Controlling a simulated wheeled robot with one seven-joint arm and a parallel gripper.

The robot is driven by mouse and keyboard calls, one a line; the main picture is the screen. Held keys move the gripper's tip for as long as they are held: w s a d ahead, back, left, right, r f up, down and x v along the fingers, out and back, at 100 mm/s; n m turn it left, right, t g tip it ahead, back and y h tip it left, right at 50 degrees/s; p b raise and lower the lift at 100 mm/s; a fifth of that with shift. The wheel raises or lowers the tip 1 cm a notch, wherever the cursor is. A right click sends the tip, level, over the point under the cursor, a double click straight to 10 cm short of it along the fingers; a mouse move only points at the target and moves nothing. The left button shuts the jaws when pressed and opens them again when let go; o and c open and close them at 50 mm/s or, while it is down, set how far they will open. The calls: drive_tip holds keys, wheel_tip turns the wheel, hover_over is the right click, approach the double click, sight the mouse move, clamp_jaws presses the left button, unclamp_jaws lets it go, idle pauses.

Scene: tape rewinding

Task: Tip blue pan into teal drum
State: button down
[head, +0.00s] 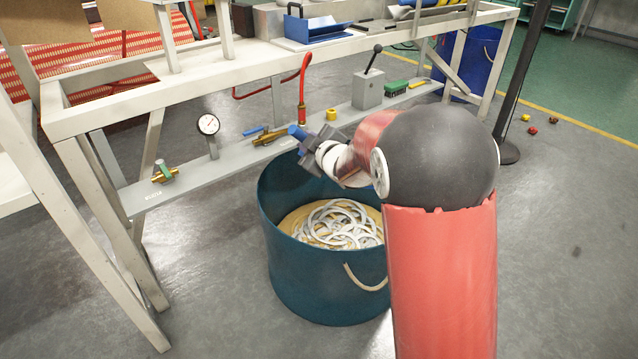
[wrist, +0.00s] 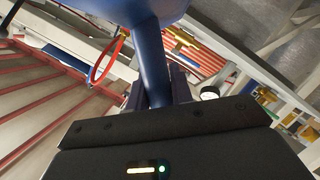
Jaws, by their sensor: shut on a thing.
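My gripper (head: 309,143) is shut on the handle of the blue pan (wrist: 152,55). In the wrist view the handle rises from between the jaws and widens toward the pan's body at the top edge, which cuts it off. In the head view only a short blue piece shows at the jaws; the pan's body cannot be made out and its tilt is unclear. The teal drum (head: 318,288) stands open on the floor below my gripper. White rings lie in it on a tan layer. My arm hides part of its right rim.
A pale workbench (head: 250,62) with a low grey shelf (head: 230,166) runs behind the drum. A blue tray (head: 316,30) lies on the bench. Floor left of the drum is clear.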

drive_tip(key=shift+w+d+r+m+p, duration=0.35)
drive_tip(key=shift+d+r+p, duration=0.2)
drive_tip(key=shift+p, duration=0.65)
drive_tip(key=shift+w+d+r+m+p, duration=0.25)
drive_tip(key=shift+w+d+r+p, duration=0.3)
drive_tip(key=shift+p, duration=0.65)
drive_tip(key=shift+s, duration=0.15)
drive_tip(key=shift+w+d+r+m+g+y, duration=0.2)
drive_tip(key=shift+w+d+r+m, duration=0.15)
drive_tip(key=shift+w+d+r, duration=0.25)
drive_tip(key=shift+w+d+r+m+g+y, duration=0.2)
drive_tip(key=shift+w+d+r+m, duration=0.15)
drive_tip(key=shift+d, duration=0.3)
